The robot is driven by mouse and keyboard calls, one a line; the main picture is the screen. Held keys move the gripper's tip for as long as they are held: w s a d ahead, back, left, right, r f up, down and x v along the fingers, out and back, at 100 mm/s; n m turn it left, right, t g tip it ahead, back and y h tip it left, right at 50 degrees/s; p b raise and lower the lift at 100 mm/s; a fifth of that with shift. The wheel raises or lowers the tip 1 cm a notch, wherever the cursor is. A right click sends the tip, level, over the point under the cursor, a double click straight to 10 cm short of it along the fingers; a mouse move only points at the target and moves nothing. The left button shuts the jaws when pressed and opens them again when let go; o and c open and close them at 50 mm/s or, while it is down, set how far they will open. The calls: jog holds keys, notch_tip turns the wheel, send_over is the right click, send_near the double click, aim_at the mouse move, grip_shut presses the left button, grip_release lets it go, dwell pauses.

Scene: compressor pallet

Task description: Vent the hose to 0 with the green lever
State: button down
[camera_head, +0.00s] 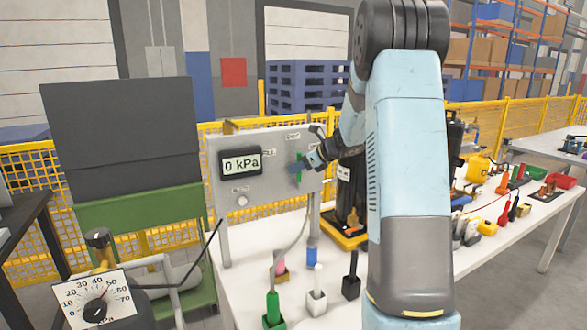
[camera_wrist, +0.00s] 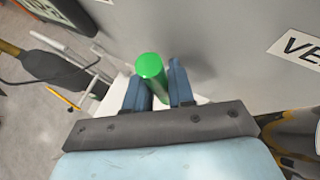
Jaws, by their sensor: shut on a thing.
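The green lever (camera_wrist: 150,68) stands out from the grey panel (camera_head: 248,141) and sits between the two blue fingers of my gripper (camera_wrist: 159,90). My gripper is shut on it. In the head view my gripper (camera_head: 304,166) is at the panel's right side, and the lever is mostly hidden behind it. The panel's display (camera_head: 241,163) reads 0 kPa. A label (camera_wrist: 298,45) beside the lever starts with "VE"; the rest is cut off. The hose (camera_head: 300,228) hangs below the panel.
A white table (camera_head: 245,292) carries colored holders below the panel and tools at right. A yellow mesh fence (camera_head: 30,168) runs behind. A black machine (camera_head: 345,195) stands just right of the panel, partly behind my arm.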

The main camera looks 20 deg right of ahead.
dwell(0.4)
jog(key=c, duration=1.3)
grip_release()
jog(key=shift+d, duration=0.1)
jog(key=shift+c, duration=0.2)
jog(key=v, duration=1.3)
jog(key=shift+s, duration=0.25)
jog(key=shift+d+r, duration=0.1)
